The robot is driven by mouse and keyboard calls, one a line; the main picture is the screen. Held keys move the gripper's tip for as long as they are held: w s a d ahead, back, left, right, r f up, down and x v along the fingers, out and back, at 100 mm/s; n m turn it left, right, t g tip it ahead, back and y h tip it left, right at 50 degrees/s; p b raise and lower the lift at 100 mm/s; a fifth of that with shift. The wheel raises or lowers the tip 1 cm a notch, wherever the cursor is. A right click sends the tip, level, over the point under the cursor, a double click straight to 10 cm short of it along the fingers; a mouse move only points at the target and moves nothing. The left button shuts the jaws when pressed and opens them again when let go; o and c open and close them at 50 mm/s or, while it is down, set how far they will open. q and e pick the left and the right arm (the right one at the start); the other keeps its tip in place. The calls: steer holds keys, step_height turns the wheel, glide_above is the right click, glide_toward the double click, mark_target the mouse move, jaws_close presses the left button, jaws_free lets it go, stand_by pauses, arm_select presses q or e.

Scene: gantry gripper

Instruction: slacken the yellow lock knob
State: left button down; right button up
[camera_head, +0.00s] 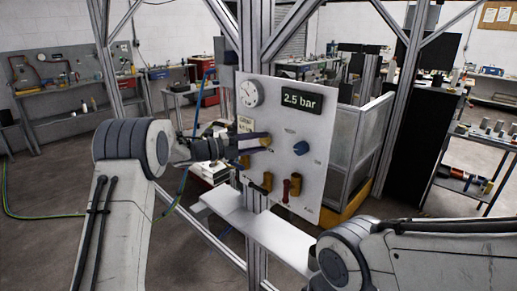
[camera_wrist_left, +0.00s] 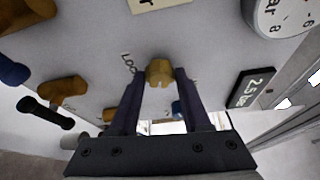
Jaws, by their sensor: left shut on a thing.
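The yellow lock knob (camera_head: 266,141) sits on the upright light-grey panel (camera_head: 315,125). In the left wrist view the brass-yellow knob (camera_wrist_left: 160,72) lies between my two dark fingers, under lettering that begins "LOC". My left gripper (camera_head: 254,141) reaches in from the left, its fingers pointing at the panel. In the left wrist view my left gripper (camera_wrist_left: 158,78) is shut on the knob, one finger on each side. The knob's exact turn is hard to tell. My right arm comes in at the lower right, but its gripper is out of view.
A blue knob (camera_head: 301,148) is to the right on the panel. Brass fittings (camera_head: 267,181) and a red handle (camera_head: 286,190) sit below. A round gauge (camera_head: 251,93) and a "2.5 bar" display (camera_head: 301,101) are above. A white shelf (camera_head: 265,232) juts out beneath.

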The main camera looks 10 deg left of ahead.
arm_select(q)
steer(key=n+b, duration=0.2)
steer(key=f+n+t+h+b, duration=0.1)
steer(key=n+b, duration=0.1)
steer(key=n, duration=0.1)
steer(key=shift+n+h, duration=0.3)
steer(key=n+t+b, duration=0.1)
steer(key=n+b, duration=0.1)
steer(key=n, duration=0.1)
steer(key=n+t+b, duration=0.1)
steer(key=n+t, duration=0.1)
steer(key=n, duration=0.1)
steer(key=shift+b, duration=0.4)
steer(key=n+t+b, duration=0.1)
steer(key=n, duration=0.3)
steer(key=n+t+y+b, duration=0.1)
steer(key=n+t, duration=0.1)
steer(key=n, duration=0.2)
steer(key=shift+s+d+f+b, duration=0.1)
steer(key=shift+s+d+b, duration=0.05)
steer(key=shift+b, duration=0.15)
steer(key=n+t+y, duration=0.1)
steer(key=n, duration=0.2)
steer(key=n+t+y+b, duration=0.1)
steer(key=n+y, duration=0.1)
steer(key=n, duration=0.2)
steer(key=shift+d+t+y, duration=0.1)
steer(key=shift+t+y, duration=0.2)
steer(key=shift+t, duration=0.1)
steer(key=shift+n, duration=0.5)
